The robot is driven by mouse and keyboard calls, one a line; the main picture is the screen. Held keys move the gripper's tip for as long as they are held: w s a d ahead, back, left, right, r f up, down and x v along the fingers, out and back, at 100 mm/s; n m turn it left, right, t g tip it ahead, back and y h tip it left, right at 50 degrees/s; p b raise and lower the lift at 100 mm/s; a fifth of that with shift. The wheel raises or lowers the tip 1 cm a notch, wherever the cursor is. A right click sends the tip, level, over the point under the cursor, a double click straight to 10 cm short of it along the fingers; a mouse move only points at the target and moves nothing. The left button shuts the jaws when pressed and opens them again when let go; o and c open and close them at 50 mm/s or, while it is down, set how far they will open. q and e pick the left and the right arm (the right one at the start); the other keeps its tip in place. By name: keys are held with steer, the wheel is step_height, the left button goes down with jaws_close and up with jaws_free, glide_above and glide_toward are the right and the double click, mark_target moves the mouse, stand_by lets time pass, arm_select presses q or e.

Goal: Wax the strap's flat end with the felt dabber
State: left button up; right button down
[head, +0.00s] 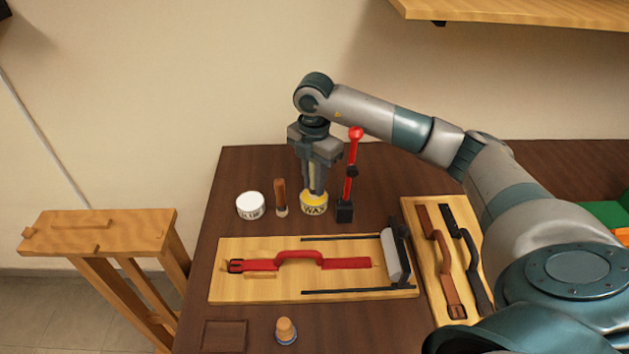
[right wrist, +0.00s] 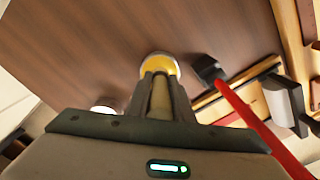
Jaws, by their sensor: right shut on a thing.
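The red strap (head: 298,258) lies on a pale wooden board (head: 225,285), with its buckle at the left and its flat end at the right. My right gripper (head: 315,190) points down over the pot of yellow wax (head: 314,204), well behind the strap. It is shut on a slim, pale tan handle (right wrist: 160,98), which I take for the felt dabber. The handle's lower end is at the wax and its tip is hidden. The wax pot also shows beyond the fingertips in the right wrist view (right wrist: 159,64). My left gripper is not in view.
A white pot (head: 250,206) and an upright brown-handled tool (head: 280,195) stand left of the wax. A red lever (head: 350,175) rises close on the right. A second board (head: 413,230) holds brown and black straps. A cork-topped piece (head: 286,330) stands in front.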

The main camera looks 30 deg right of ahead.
steer(key=shift+r+p, duration=2.25)
steer(key=shift+r, duration=1.25)
steer(key=shift+f, duration=0.1)
